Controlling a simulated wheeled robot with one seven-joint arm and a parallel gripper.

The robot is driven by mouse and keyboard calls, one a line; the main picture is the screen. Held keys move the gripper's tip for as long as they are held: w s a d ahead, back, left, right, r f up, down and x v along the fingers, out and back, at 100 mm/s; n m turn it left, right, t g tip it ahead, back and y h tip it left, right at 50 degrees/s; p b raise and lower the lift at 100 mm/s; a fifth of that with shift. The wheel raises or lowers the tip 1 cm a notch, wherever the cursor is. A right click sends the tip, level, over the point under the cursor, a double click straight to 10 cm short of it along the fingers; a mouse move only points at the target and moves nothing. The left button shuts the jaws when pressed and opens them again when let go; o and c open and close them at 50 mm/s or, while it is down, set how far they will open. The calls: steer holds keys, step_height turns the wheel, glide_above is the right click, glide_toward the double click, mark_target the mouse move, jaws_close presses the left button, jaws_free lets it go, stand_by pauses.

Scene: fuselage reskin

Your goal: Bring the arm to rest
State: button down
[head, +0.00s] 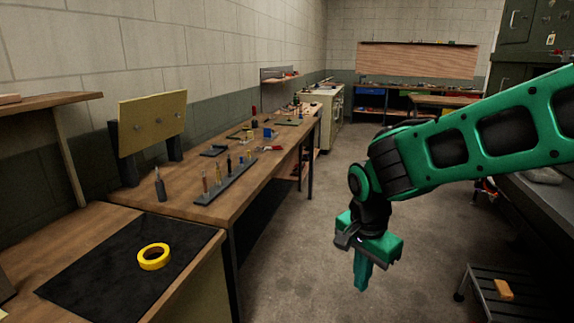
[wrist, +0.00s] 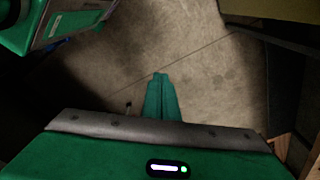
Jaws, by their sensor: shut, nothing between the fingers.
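My green arm reaches in from the right side of the head view and bends down at the wrist. My gripper (head: 362,288) hangs at its end, pointing down over the bare floor. Its fingers are together and hold nothing. In the wrist view the closed green fingertips (wrist: 160,78) show against the grey floor. The gripper is to the right of the workbench and apart from it, touching nothing that I can see.
A long wooden workbench (head: 262,168) with several tools runs along the left wall. Yellow tape (head: 153,257) lies on a black mat (head: 90,272) at the near left. A step stool (head: 486,312) stands at the lower right. The floor (head: 300,255) between is clear.

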steer(key=s+d+r+n, duration=0.1)
steer(key=s+d, duration=0.2)
steer(key=d, duration=0.5)
steer(key=s+d+r+n, duration=0.15)
steer(key=s+d, duration=0.25)
steer(key=d, duration=0.4)
steer(key=s+d+n, duration=0.1)
steer(key=s+d, duration=0.3)
steer(key=s, duration=0.3)
steer(key=s+d+n+g+y, duration=0.1)
steer(key=s+d, duration=0.3)
steer(key=s, duration=0.2)
steer(key=shift+s+d, duration=0.3)
steer(key=shift+s, duration=0.05)
steer(key=shift+r, duration=0.1)
steer(key=shift+w+f, duration=0.25)
steer(key=shift+w, duration=0.45)
